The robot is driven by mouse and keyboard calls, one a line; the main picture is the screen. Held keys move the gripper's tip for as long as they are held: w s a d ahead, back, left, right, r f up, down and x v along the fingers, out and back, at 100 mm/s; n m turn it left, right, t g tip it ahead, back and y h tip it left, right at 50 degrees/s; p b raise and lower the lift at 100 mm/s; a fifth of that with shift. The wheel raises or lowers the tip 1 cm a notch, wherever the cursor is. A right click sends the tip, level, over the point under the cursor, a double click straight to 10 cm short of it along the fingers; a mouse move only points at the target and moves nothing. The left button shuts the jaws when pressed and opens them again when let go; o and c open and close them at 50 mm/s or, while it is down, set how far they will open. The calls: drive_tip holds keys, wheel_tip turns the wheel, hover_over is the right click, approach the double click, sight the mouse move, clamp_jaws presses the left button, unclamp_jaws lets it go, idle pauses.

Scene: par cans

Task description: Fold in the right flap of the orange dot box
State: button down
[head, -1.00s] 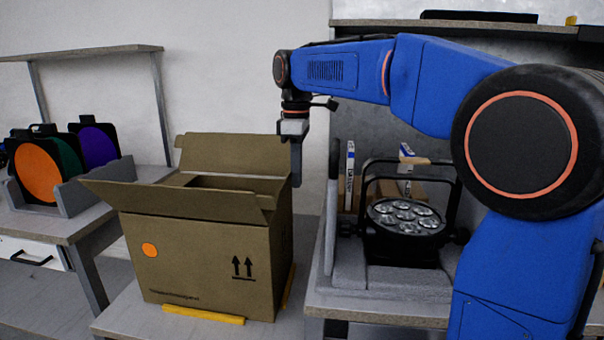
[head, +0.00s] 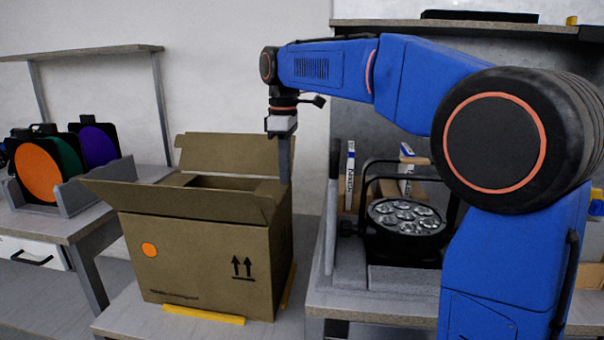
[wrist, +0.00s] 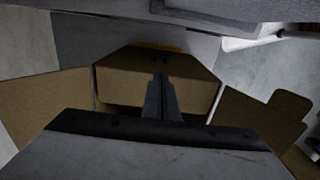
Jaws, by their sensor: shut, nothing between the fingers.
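The brown orange dot box (head: 190,260) stands on the low table in the head view, its orange dot on the front face. Its front flap (head: 170,198) slopes outward and its back flap (head: 230,152) stands up. The right flap (head: 271,201) is raised at the right edge and seen nearly edge-on. My gripper (head: 285,178) points down at the box's right rim, shut and empty, with its tips beside the right flap; I cannot tell if they touch. In the wrist view the gripper fingers (wrist: 160,98) overlap the box's right side (wrist: 135,75).
Yellow strips (head: 204,315) edge the box's foot. A black par can (head: 404,216) stands in a grey holder just right of the box. Coloured filter frames (head: 38,172) stand on the left table. Open space lies above the box.

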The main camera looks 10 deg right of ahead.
wheel_tip(320, 180, up, 11)
drive_tip(key=d, duration=0.2)
drive_tip(key=shift+s, duration=0.4)
idle(0.6)
